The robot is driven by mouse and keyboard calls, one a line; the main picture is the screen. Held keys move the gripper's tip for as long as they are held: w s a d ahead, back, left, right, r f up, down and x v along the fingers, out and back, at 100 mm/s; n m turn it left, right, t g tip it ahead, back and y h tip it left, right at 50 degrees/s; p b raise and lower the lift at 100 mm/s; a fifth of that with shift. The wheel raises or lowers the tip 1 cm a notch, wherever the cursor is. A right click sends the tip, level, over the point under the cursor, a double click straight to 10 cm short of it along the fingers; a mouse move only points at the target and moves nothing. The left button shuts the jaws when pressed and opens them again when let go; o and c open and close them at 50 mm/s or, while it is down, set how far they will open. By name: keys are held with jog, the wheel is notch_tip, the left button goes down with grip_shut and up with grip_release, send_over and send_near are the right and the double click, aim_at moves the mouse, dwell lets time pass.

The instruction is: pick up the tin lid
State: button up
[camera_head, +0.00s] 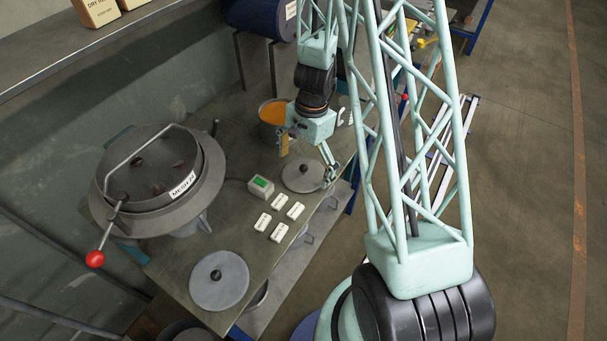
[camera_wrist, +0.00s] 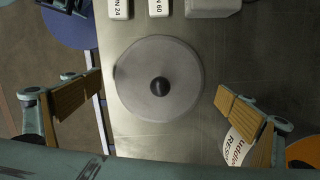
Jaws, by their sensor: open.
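A round grey lid with a dark knob (camera_head: 301,179) lies flat on the bench, beside an open tin of orange material (camera_head: 272,112). In the wrist view the lid (camera_wrist: 142,65) sits between and a little ahead of my fingers, its knob near the middle. My gripper (camera_head: 306,160) is open above the lid, with one finger to each side; its wood-coloured pads show in the wrist view (camera_wrist: 156,98). No contact with the lid shows. The tin's label and orange content appear at the wrist view's lower right, partly behind a finger. A second, larger-looking grey lid (camera_head: 219,281) lies at the bench's near end.
Several white labelled blocks (camera_head: 279,231) and a box with a green face (camera_head: 260,188) stand between the two lids. A large round sieve machine (camera_head: 155,170) with a red-knobbed lever fills the bench's left. The bench edge runs close beside the lid.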

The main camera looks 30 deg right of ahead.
aim_at(304, 166)
jog(key=c, duration=1.9)
jog(key=shift+c, duration=0.6)
jog(key=shift+s+f, duration=0.1)
jog(key=shift+c, duration=0.3)
jog(key=shift+r+p, duration=0.3)
jog(key=shift+r, duration=0.3)
grip_shut()
jog(key=shift+r+p, duration=0.5)
jog(key=shift+r, duration=0.75)
jog(key=s+a+b, duration=0.1)
jog(key=s+b, duration=0.1)
jog(key=s, duration=0.1)
jog(key=s+a+b, duration=0.1)
jog(key=s, duration=0.2)
jog(key=s+a+b, duration=0.1)
jog(key=s+b, duration=0.1)
jog(key=s, duration=0.2)
jog(key=shift+a+r+b, duration=0.35)
jog(key=shift+w+a+b, duration=0.1)
jog(key=shift+a+b, duration=0.05)
jog(key=shift+b, duration=0.55)
